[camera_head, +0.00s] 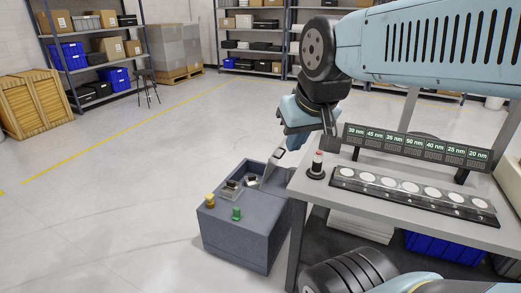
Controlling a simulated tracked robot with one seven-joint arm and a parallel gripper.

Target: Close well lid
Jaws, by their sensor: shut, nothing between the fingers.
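A grey-blue box (236,236) stands left of the table, with small recessed wells (231,189) in its top. A thin grey plate (270,168), apparently the well lid, stands raised and tilted at the box's right rear side. My gripper (281,151) is above and just right of this plate, pointing down and left, shut with nothing seen in it. Whether its tip touches the plate is too small to tell. A yellow knob (210,200) and a green knob (236,213) are on the box's top near its front.
A grey table (310,187) is right of the box. It bears a red-topped post (317,165), a row of white discs (408,187) and a display bar (415,147). Shelves line the back wall. The floor left of the box is clear.

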